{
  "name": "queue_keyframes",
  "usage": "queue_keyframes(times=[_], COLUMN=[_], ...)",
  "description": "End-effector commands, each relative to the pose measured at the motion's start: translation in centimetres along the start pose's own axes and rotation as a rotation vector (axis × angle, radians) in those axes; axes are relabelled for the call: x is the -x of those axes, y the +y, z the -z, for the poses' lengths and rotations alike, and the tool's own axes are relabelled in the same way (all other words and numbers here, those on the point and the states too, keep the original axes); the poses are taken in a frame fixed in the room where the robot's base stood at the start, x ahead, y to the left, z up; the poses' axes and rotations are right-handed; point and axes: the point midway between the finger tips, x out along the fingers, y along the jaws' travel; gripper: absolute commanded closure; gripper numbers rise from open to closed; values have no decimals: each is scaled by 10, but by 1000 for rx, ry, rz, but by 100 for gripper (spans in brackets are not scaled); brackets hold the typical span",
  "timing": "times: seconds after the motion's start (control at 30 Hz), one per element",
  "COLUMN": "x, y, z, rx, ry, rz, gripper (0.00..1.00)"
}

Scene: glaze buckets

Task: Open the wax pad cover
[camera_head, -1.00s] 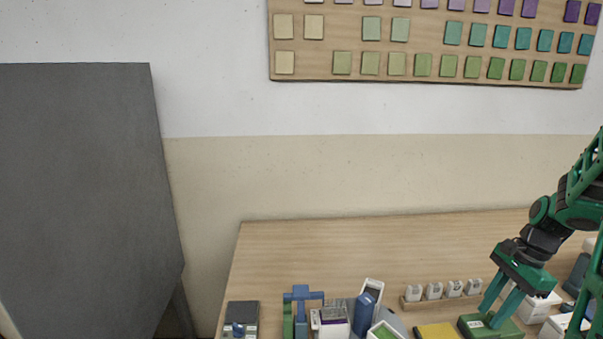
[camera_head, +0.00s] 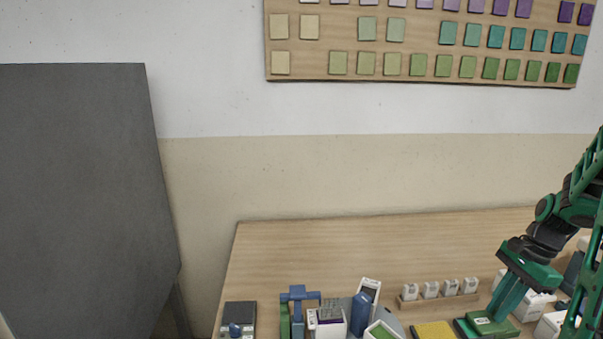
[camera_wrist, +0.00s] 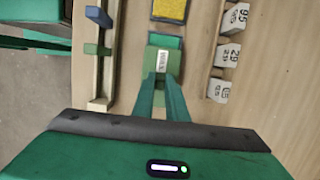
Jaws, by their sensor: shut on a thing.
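The wax pad is a green box with a white label, at the bottom right of the head view (camera_head: 485,325). In the wrist view it lies straight ahead of my fingers, its label (camera_wrist: 162,60) reading WAX. My gripper (camera_wrist: 159,92) points down at the pad, with its two green fingers close together on the near end of the green cover (camera_wrist: 163,42). The fingers hide part of that end. I cannot tell whether the cover is lifted at all. In the head view my gripper (camera_head: 497,312) meets the pad's top.
A yellow pad (camera_head: 433,331) lies just left of the wax pad. Behind is a wooden rack of small white numbered blocks (camera_head: 430,289). Blue and white containers (camera_head: 330,321) stand further left, and white boxes (camera_head: 540,303) crowd the right. The table's back middle is bare.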

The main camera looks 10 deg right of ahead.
Motion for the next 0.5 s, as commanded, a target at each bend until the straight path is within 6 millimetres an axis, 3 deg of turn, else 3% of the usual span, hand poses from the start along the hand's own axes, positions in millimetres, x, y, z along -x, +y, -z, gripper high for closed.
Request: queue_keyframes(times=[0.5], x=[10], y=[-4], z=[31], rx=[6], ry=[5], rz=[9], gripper=[100])
